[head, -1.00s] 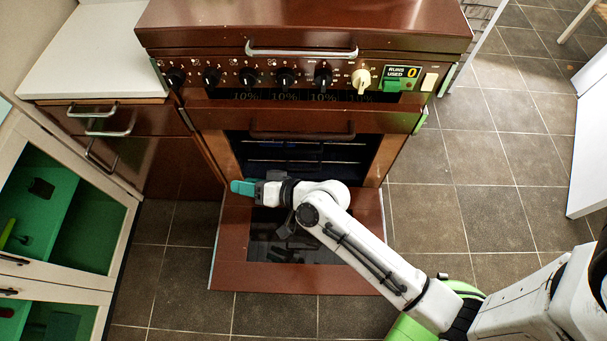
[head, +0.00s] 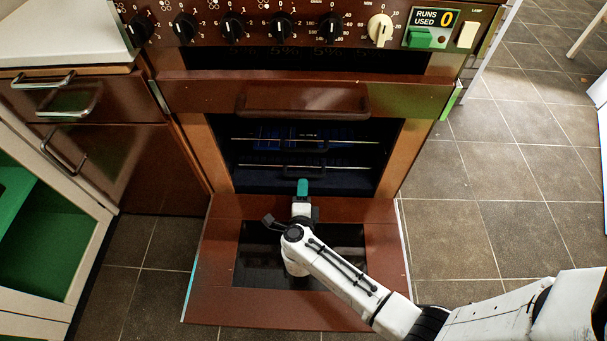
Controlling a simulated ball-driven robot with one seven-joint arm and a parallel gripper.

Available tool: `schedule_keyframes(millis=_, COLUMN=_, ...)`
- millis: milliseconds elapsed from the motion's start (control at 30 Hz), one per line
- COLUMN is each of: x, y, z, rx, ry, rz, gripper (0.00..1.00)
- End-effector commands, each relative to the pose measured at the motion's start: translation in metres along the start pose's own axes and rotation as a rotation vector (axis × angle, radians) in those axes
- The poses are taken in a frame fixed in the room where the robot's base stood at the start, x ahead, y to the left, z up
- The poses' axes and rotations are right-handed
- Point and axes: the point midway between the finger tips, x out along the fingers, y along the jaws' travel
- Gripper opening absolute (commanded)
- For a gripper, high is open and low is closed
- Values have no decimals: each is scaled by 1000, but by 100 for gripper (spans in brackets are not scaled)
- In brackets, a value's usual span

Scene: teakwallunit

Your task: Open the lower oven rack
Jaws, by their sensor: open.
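The oven door (head: 215,275) is folded down flat in front of the brown oven, and the cavity is open. Two racks show inside. The upper rack (head: 345,141) and the lower rack (head: 345,167) both sit inside the cavity, each with a thin light front rail. A small dark handle shows at the middle of the lower rack's front. My gripper (head: 302,188), with teal fingertips, is over the open door and points into the cavity, just in front of and below the lower rack's handle. It appears empty. The gap between its fingers is hard to see from here.
Brown drawers (head: 100,95) and a pale cabinet with green insides (head: 40,240) stand left. Tiled floor (head: 480,190) is clear on the right.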

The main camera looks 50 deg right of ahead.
Motion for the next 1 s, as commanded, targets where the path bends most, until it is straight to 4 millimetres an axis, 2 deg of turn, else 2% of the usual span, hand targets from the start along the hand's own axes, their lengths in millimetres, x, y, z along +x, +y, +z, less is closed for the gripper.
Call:
schedule_keyframes(millis=33, x=11, y=2, z=0, rx=3, ry=3, rz=-2, gripper=41)
schedule_keyframes(millis=300, x=60, y=2, z=0, rx=2, ry=0, rz=-3, gripper=41)
schedule_keyframes(millis=500, x=83, y=1, z=1, rx=1, ry=-1, rz=-3, gripper=41)
schedule_keyframes(millis=667, x=90, y=-1, z=1, rx=0, ry=-2, rz=-3, gripper=41)
schedule_keyframes(millis=900, x=90, y=-1, z=1, rx=0, ry=-3, rz=-2, gripper=41)
schedule_keyframes(millis=1000, x=90, y=-1, z=1, rx=0, ry=-3, rz=-2, gripper=33)
